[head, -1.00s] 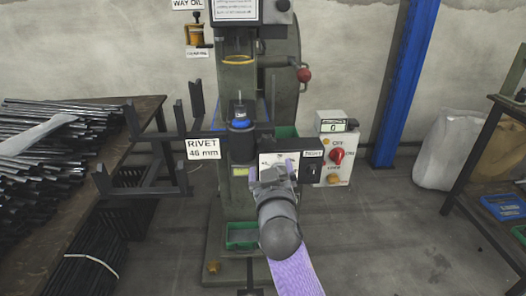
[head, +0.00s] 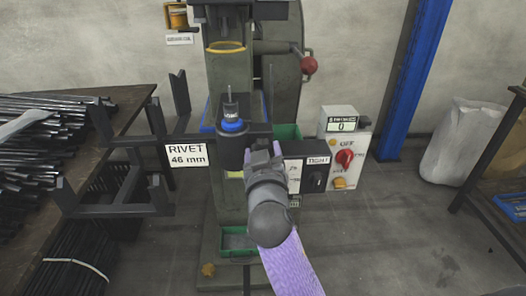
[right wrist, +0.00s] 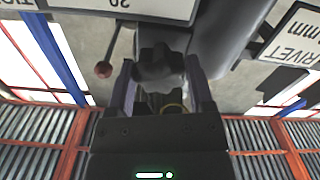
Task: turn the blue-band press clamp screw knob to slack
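The press (head: 232,75) stands in the middle of the head view, with a blue band (head: 232,126) around its post. My right gripper (head: 262,158) is just below and right of that band, in front of the press. In the right wrist view a dark lobed knob (right wrist: 160,68) sits between the two fingers of my right gripper (right wrist: 163,85). The fingers stand apart on either side of it; I cannot tell whether they touch it. In the head view the gripper hides the knob. A sign (head: 318,160) reads TIGHT. My left gripper is not in view.
A RIVET 46 mm sign (head: 187,155) and dark bracket arms (head: 115,205) stand left of the press. A control box (head: 345,155) with a red knob is at right. A bench (head: 125,105) with rods is at far left.

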